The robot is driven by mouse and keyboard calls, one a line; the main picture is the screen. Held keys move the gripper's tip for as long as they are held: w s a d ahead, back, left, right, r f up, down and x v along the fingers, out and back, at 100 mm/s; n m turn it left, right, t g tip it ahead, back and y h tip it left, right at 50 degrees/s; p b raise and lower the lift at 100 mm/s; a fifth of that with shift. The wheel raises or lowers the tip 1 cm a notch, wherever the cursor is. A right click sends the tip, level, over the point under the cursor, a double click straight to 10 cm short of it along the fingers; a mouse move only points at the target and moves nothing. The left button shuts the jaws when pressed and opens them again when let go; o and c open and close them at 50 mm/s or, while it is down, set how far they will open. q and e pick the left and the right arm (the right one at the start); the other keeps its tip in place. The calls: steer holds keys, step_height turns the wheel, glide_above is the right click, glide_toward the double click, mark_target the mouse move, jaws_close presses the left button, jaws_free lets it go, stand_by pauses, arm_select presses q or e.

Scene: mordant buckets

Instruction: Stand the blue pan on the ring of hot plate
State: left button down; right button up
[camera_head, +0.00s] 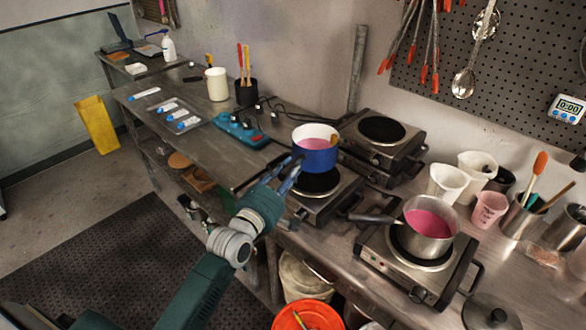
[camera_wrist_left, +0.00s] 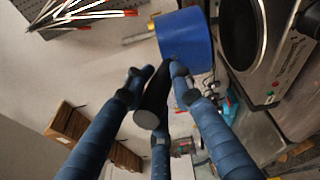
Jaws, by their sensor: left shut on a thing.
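The blue pan (camera_head: 317,160) has a white inside and pink liquid with a wooden-looking stick in it. My left gripper (camera_head: 290,168) is shut on its dark handle (camera_wrist_left: 155,95). The pan looks upright and held up; the ring (camera_head: 317,185) of the middle hot plate (camera_head: 335,203) shows below and in front of it, so the pan covers only its far part. In the left wrist view, the blue pan (camera_wrist_left: 184,42) is beside the dark ring (camera_wrist_left: 238,35), and the fingers close around the handle. The exact gap to the ring cannot be told. My right gripper is not in view.
A steel saucepan (camera_head: 430,222) with pink liquid stands on the front hot plate (camera_head: 400,275). The back hot plate (camera_head: 381,129) is empty. White beakers (camera_head: 446,183) stand at right.

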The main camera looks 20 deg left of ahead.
arm_select(q)
steer(key=shift+w+f+b, duration=0.15)
steer(key=shift+f+b, duration=0.75)
steer(key=shift+b, duration=0.05)
step_height(320, 180, down, 3)
steer(key=b, duration=0.2)
steer(key=shift+r+b, duration=0.1)
steer(key=shift+b, duration=0.25)
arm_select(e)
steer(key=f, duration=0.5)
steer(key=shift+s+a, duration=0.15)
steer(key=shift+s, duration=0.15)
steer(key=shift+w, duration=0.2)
arm_select(q)
steer(key=shift+p, duration=0.3)
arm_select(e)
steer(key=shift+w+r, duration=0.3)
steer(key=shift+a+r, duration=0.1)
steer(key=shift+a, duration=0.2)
arm_select(q)
steer(key=shift+f, duration=0.35)
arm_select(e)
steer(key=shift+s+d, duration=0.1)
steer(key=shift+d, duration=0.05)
